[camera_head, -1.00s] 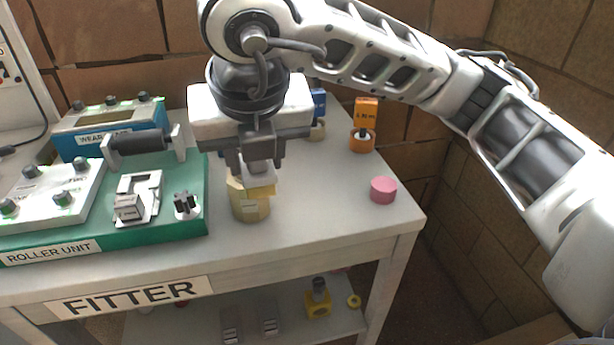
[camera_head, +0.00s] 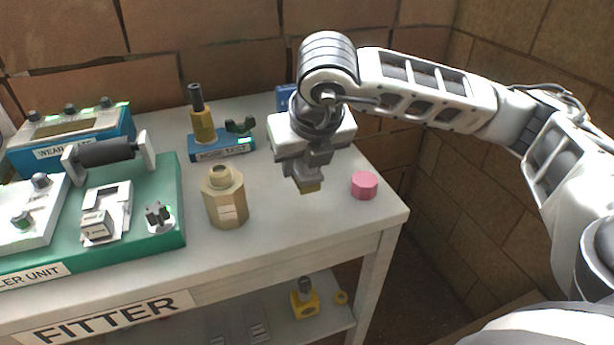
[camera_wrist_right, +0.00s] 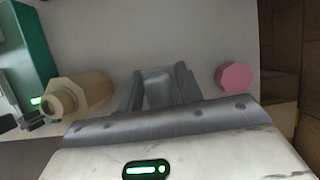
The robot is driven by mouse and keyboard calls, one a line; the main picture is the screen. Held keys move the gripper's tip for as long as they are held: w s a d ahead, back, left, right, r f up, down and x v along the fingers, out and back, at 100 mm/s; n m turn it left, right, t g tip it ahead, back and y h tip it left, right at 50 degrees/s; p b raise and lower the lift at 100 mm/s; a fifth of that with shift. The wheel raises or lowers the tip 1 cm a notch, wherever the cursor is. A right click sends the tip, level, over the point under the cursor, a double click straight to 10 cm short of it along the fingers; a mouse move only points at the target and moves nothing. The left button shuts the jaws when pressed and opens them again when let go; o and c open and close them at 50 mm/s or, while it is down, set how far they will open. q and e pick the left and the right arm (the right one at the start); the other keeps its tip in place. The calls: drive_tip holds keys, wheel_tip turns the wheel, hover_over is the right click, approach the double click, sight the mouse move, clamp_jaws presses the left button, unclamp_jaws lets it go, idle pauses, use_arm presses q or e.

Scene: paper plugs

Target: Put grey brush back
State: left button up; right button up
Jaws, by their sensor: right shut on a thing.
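My right gripper (camera_head: 306,184) is shut on a small block above the bench, left of the pink plug. In the right wrist view, the held block (camera_wrist_right: 158,88) looks grey between the fingers. My left gripper is not in view.
A pink plug (camera_head: 364,185) stands near the bench's right edge. The green roller unit (camera_head: 165,190) is at left. A blue base (camera_head: 222,150) with a brass post stands behind the pot. The lower shelf (camera_head: 330,318) holds a yellow block (camera_head: 304,305). Bare bench lies between pot and plug.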

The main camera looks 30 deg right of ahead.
sight(307, 179)
drive_tip(key=f, duration=0.1)
drive_tip(key=d+f, duration=0.1)
drive_tip(key=f, duration=0.1)
drive_tip(key=shift+f, duration=0.2)
drive_tip(key=shift+a+f, duration=0.1)
drive_tip(key=shift+f, duration=0.15)
drive_tip(key=shift+f, duration=0.25)
drive_tip(key=o, duration=0.9)
drive_tip(key=shift+r, duration=0.1)
